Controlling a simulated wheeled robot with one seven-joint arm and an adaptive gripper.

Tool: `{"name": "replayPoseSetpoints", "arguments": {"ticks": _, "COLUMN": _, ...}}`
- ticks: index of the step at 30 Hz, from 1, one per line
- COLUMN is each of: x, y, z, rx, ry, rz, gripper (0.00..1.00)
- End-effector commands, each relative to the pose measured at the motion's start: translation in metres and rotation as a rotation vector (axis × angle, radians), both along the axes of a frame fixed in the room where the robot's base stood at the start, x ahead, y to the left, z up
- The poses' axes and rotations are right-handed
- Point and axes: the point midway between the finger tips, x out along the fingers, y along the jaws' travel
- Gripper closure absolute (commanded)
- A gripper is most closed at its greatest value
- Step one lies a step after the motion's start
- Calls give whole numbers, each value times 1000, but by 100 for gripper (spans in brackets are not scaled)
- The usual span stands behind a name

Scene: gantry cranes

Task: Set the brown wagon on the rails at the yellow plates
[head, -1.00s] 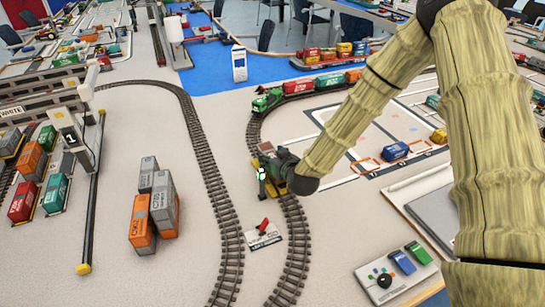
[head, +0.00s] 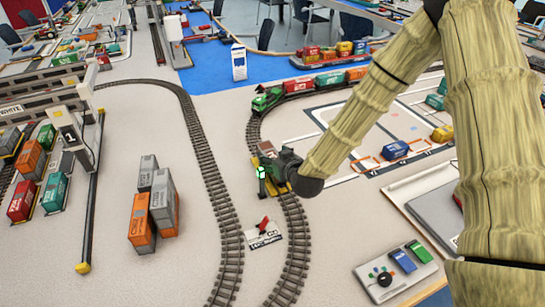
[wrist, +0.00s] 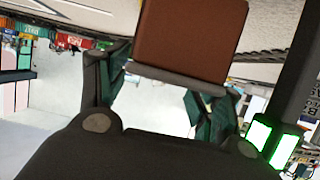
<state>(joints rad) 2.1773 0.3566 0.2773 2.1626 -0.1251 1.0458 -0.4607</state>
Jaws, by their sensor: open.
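The brown wagon (head: 267,149) is at the right-hand track in the head view, just beyond my gripper (head: 275,163). In the wrist view its brown body (wrist: 188,40) and dark underframe (wrist: 180,82) show close in front of my gripper (wrist: 160,95). The green fingers are spread apart, one on either side of the wagon's near end. My gripper is open. My gripper and the wagon hide the track there, so I cannot tell how the wheels sit.
A green-lit signal (head: 262,178) stands close beside my gripper; its lamps also show in the wrist view (wrist: 270,140). A green locomotive (head: 266,100) with a train is farther along that track. A small sign with a red lever (head: 264,231) lies between the tracks. Grey and orange containers (head: 155,205) stand left.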

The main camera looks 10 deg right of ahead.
Motion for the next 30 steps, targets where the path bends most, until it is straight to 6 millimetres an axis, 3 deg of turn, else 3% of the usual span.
{"name": "replayPoseSetpoints", "arguments": {"ticks": 9, "x": -53, "y": -11, "z": 22, "rx": 0, "ry": 0, "rz": 0, "gripper": 34}}
{"name": "replayPoseSetpoints", "arguments": {"ticks": 15, "x": -78, "y": -15, "z": 32, "rx": 0, "ry": 0, "rz": 0, "gripper": 34}}
{"name": "replayPoseSetpoints", "arguments": {"ticks": 30, "x": -89, "y": -18, "z": 37, "rx": 0, "ry": 0, "rz": -1, "gripper": 34}}
